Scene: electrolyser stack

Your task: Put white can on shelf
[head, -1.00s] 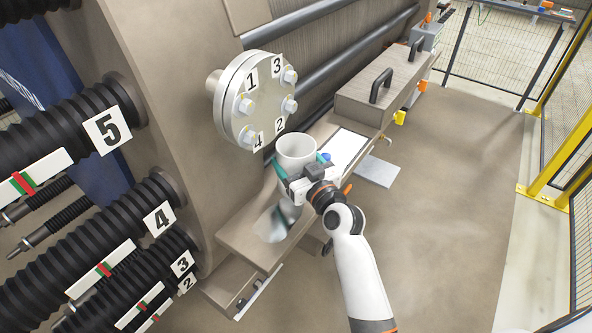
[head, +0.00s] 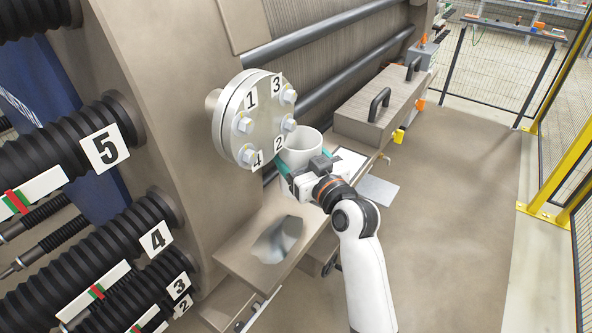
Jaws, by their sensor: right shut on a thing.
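The white can (head: 304,145) is an open-topped white cylinder just right of and below the numbered flange. My right gripper (head: 296,174) is shut on it, with teal fingers at its side. The can looks upright. Its lower part is hidden behind the gripper. The shelf (head: 232,257) is a brown ledge along the machine's side, below the can. Whether the can touches the shelf I cannot tell. My left gripper is not in view.
A round metal flange (head: 262,117) with bolts and number labels juts out close beside the can. A brown box with black handles (head: 357,121) stands farther along the ledge. A grey, shiny patch (head: 277,240) marks the near ledge, which is otherwise clear.

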